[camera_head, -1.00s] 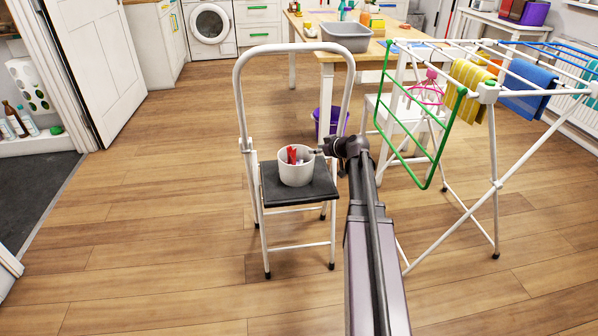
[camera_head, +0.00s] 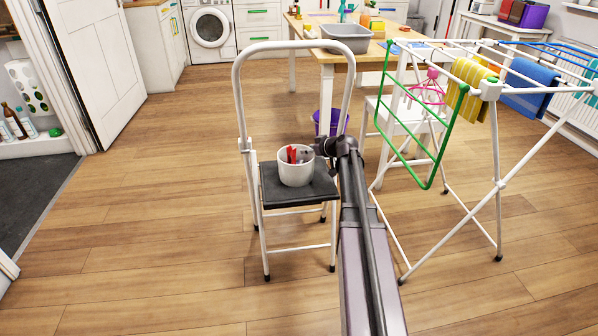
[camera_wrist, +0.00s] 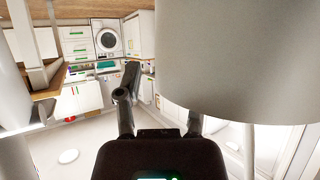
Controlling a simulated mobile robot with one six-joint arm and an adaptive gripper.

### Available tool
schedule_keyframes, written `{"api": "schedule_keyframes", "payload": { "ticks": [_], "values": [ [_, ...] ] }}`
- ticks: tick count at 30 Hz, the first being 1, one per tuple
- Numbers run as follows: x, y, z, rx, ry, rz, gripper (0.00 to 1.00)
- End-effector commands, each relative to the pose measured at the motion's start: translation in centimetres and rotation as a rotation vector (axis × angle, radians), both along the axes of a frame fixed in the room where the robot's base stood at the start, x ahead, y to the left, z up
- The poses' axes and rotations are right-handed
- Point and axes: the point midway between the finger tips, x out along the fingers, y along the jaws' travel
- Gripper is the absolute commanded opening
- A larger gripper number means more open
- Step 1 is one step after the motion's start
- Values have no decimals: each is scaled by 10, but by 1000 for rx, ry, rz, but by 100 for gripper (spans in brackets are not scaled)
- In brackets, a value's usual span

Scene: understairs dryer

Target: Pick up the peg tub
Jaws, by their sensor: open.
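The peg tub (camera_head: 296,174) is a white round tub with red and pale pegs in it. It stands upright on the black top step (camera_head: 312,194) of a white step stool. My gripper (camera_head: 318,149) is at the tub's right side near the rim, partly hidden in the head view. In the wrist view, which looks upside down, the tub (camera_wrist: 235,60) fills the upper right. My gripper (camera_wrist: 158,106) has its fingers apart there. One finger is outside the tub; the other's tip is hidden behind the tub's wall. Nothing is visibly held.
The stool's white hoop handle (camera_head: 238,95) rises behind the step. A drying rack (camera_head: 495,90) with a green end frame and hung cloths stands to the right. A purple bucket (camera_head: 326,122) and a wooden table are behind. The floor at left is clear.

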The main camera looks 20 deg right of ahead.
Motion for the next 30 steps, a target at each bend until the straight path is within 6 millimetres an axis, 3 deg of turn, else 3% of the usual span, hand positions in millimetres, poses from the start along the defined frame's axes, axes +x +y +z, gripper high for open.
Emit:
{"api": "schedule_keyframes", "payload": {
  "ticks": [3, 8, 9, 30],
  "values": [
    [0, 0, 0, 0, 0, 0, 50],
    [0, 0, 0, 0, 0, 0, 5],
    [0, 0, 0, 0, 0, 0, 0],
    [0, 0, 8, -2, -1, 1, 0]
  ]
}}
